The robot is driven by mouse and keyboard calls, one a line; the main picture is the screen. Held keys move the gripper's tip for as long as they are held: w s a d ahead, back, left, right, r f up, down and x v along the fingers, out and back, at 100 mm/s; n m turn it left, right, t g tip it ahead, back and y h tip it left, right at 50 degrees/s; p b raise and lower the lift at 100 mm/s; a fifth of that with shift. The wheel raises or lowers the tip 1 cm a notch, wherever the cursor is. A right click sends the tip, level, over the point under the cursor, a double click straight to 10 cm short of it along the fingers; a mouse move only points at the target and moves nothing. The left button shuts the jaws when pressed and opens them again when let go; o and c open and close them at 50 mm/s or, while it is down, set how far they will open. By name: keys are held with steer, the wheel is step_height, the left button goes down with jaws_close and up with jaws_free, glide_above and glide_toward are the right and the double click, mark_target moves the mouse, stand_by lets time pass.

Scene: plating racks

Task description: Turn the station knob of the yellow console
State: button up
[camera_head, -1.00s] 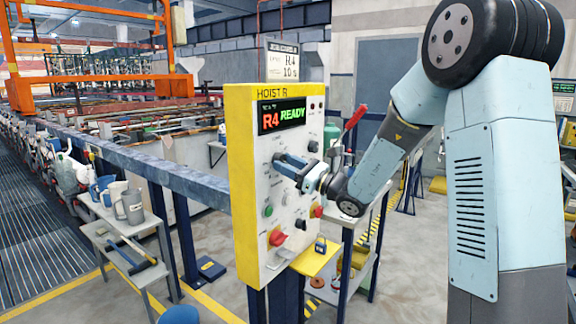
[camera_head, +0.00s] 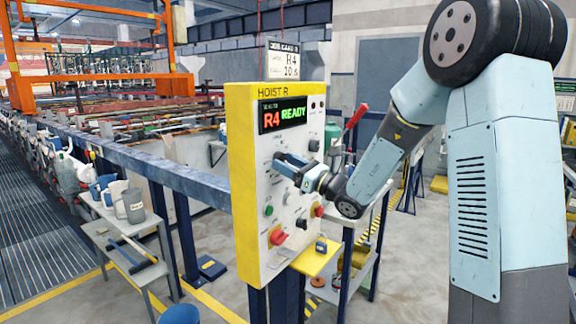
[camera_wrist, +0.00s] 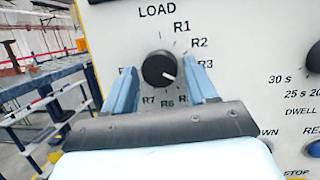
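The yellow-framed console (camera_head: 236,190) stands in the middle of the head view, with "HOIST R" on top and "R4 READY" on its display (camera_head: 284,114). In the wrist view the round black station knob (camera_wrist: 158,66) sits on the white panel under "LOAD", ringed by R labels. Its white mark points to the lower right, toward my right finger, which hides part of the labels there. My gripper (camera_wrist: 160,78) is open, one blue finger on each side of the knob, with gaps visible. In the head view my gripper (camera_head: 282,165) is at the panel and hides the knob.
Other controls share the panel: a green button (camera_head: 268,210), a red knob (camera_head: 278,237) and a dwell dial (camera_wrist: 314,58). A red-handled lever (camera_head: 355,118) rises behind the console. A card (camera_head: 283,60) stands above it. A small table with jugs (camera_head: 134,205) is at left.

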steer(key=shift+o, duration=0.9)
steer(key=v, duration=1.4)
